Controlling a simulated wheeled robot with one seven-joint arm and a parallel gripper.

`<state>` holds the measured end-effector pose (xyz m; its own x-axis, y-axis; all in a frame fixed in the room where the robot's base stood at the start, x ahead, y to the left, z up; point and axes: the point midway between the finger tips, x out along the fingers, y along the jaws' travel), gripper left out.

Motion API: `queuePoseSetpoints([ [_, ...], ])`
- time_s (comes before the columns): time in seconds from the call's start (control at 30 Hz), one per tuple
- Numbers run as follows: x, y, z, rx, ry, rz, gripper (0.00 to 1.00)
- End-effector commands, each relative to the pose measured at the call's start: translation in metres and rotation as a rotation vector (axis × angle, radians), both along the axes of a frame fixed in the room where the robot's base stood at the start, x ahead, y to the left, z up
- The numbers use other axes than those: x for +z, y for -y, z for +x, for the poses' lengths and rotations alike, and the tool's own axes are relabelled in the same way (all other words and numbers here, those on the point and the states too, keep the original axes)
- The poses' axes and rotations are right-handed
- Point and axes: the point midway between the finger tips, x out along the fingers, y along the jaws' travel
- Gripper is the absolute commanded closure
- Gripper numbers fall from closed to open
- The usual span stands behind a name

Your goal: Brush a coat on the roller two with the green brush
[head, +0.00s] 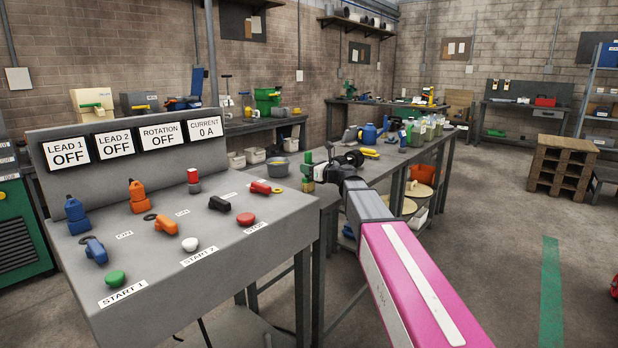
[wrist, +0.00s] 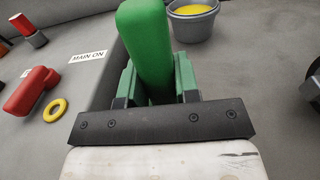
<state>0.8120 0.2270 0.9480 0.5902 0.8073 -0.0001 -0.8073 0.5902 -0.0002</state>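In the wrist view, the green handle of the green brush (wrist: 147,40) stands between the two fingers of my gripper (wrist: 157,82), which close on it from both sides. In the head view, my gripper (head: 318,170) is just past the right end of the control panel, and a small green and tan part of the brush (head: 307,186) shows below it. The bristles are hidden in the wrist view. A dark rounded part (head: 351,158) shows behind my gripper; I cannot tell whether it is roller two.
A grey pot with yellow contents (wrist: 193,20) stands beyond the brush; it also shows in the head view (head: 278,168). The control panel (head: 140,245) with knobs and buttons fills the left. Its displays (head: 115,143) read OFF and 0 A. Open floor lies right.

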Motion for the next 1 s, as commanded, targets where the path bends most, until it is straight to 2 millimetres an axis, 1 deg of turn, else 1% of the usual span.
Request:
queuePoseSetpoints([
  [0.57, 0.002, 0.000, 0.000, 0.000, 0.001, 0.001, 1.00],
  [1.0, 0.024, 0.000, 0.000, 0.000, 0.001, 0.000, 1.00],
])
